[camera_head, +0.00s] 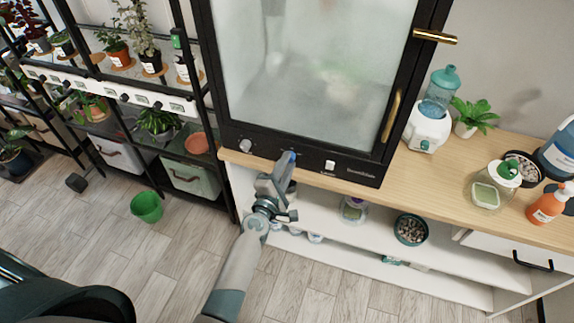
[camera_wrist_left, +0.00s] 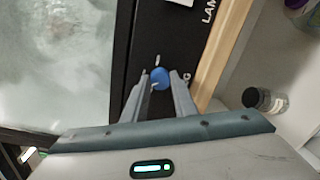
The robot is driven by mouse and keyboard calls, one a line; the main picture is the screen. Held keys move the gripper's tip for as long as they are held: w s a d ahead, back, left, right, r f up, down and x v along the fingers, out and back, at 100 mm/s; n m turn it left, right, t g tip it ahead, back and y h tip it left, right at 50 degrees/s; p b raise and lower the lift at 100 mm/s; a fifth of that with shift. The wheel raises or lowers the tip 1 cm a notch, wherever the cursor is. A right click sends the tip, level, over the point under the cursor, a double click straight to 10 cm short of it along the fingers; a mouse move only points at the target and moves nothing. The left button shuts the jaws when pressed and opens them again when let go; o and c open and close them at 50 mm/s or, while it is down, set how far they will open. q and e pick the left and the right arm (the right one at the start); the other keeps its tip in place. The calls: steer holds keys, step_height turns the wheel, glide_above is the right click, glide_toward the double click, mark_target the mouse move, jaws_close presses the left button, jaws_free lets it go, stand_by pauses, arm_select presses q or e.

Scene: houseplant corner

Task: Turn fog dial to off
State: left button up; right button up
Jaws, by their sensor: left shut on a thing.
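The fog dial is a small blue knob (camera_wrist_left: 160,77) on the black lower panel of the glass cabinet (camera_head: 310,165). In the head view its blue top (camera_head: 291,156) shows just past my fingertips. My left gripper (camera_head: 286,160) reaches up to the panel from the front. In the left wrist view its two fingers (camera_wrist_left: 162,82) stand on either side of the blue knob, shut on it. Small white marks sit around the knob; which one it points to is too small to tell. Part of its label is hidden. My right gripper is not in view.
The cabinet's glass looks foggy. A humidifier (camera_head: 428,126) and bottles stand on the wooden top at right. A plant rack is at left; a green bucket (camera_head: 147,207) stands on the floor.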

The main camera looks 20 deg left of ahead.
arm_select(q)
steer(key=n, duration=0.6)
steer(key=shift+a+n, duration=0.15)
steer(key=shift+n, duration=0.15)
stand_by(0.3)
steer(key=o, duration=1)
steer(key=shift+o, duration=0.2)
steer(key=shift+s, duration=0.15)
